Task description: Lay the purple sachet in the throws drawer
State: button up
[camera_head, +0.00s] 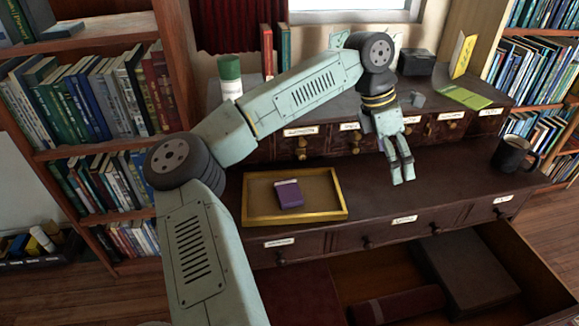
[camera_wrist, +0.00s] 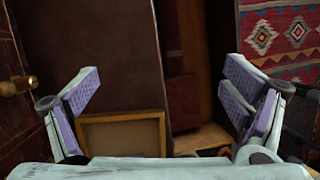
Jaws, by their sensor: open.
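The purple sachet (camera_head: 289,195), with a paler strip along its top, lies in a yellow-rimmed tray (camera_head: 256,219) on the desk top. My gripper (camera_head: 403,180) is open and empty above the desk, to the right of the tray and apart from the sachet. In the wrist view my gripper (camera_wrist: 161,78) shows its two fingers spread wide. The sachet does not show there. An open drawer (camera_head: 550,275) juts out below the desk top at the lower right; I cannot read a throws label on it.
The open drawer holds a dark box (camera_head: 465,272) and a dark red bundle (camera_head: 400,305). A black mug (camera_head: 511,155) stands at the desk's right end. Small labelled drawers line the back. A green-and-white canister (camera_head: 230,78) stands on the upper shelf. Bare desk lies right of the tray.

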jog(key=w+a+f+y, duration=0.3)
jog(key=a+y, duration=0.1)
jog(key=a, duration=0.3)
jog(key=n+y, duration=0.2)
jog(key=y, duration=0.3)
send_near(289, 190)
jog(key=p+x, duration=0.3)
jog(key=x, duration=0.6)
jog(key=shift+c, duration=0.4)
jog(key=shift+r+h, duration=0.1)
jog(key=shift+h, duration=0.2)
jog(key=c, duration=1.1)
jog(key=shift+c, duration=0.2)
